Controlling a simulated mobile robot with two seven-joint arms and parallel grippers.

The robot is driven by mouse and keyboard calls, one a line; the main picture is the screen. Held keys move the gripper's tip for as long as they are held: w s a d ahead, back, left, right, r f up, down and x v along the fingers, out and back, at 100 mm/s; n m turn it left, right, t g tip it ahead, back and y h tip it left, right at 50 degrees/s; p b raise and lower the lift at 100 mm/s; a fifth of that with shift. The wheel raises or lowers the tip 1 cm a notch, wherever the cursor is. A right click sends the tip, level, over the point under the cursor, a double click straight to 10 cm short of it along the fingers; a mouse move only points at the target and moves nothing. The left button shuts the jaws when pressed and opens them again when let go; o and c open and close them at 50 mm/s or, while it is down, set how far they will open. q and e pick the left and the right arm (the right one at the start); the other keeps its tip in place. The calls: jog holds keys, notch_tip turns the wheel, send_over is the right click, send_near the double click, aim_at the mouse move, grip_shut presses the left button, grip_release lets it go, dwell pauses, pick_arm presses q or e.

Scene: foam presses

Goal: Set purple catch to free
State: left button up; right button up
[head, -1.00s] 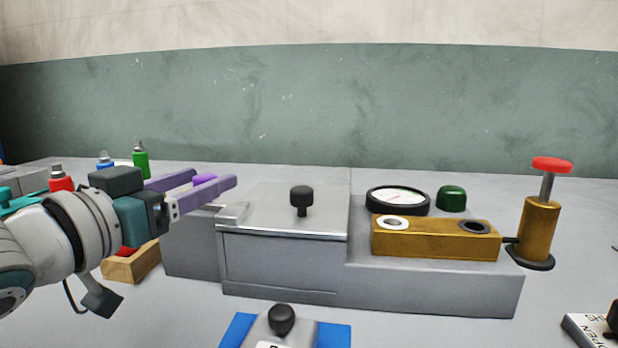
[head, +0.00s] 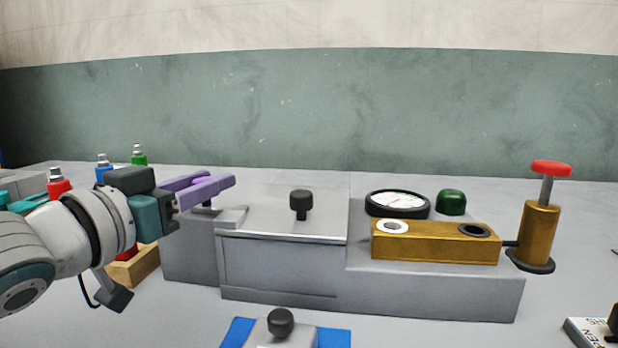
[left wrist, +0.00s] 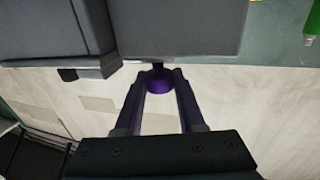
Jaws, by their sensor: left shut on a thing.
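The purple catch's knob (left wrist: 160,86) shows in the left wrist view between the tips of my left gripper (left wrist: 157,80). In the head view the lilac fingers of my left gripper (head: 214,180) are shut on the knob and mostly hide it. The catch's grey arm (head: 230,216) lies below the fingers, at the left edge of the press lid (head: 265,210). The lid is flat on the grey press body (head: 435,290) and has a black knob (head: 301,203). My right gripper is not in view.
A brass block (head: 435,243), a dial gauge (head: 397,203), a green dome (head: 451,202) and a red-topped brass pump (head: 538,235) are at the right. Red (head: 58,187), blue (head: 102,172) and green (head: 139,157) bottles stand at left. A black-knobbed piece (head: 281,323) is in front.

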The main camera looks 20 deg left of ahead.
pick_arm(q)
grip_shut()
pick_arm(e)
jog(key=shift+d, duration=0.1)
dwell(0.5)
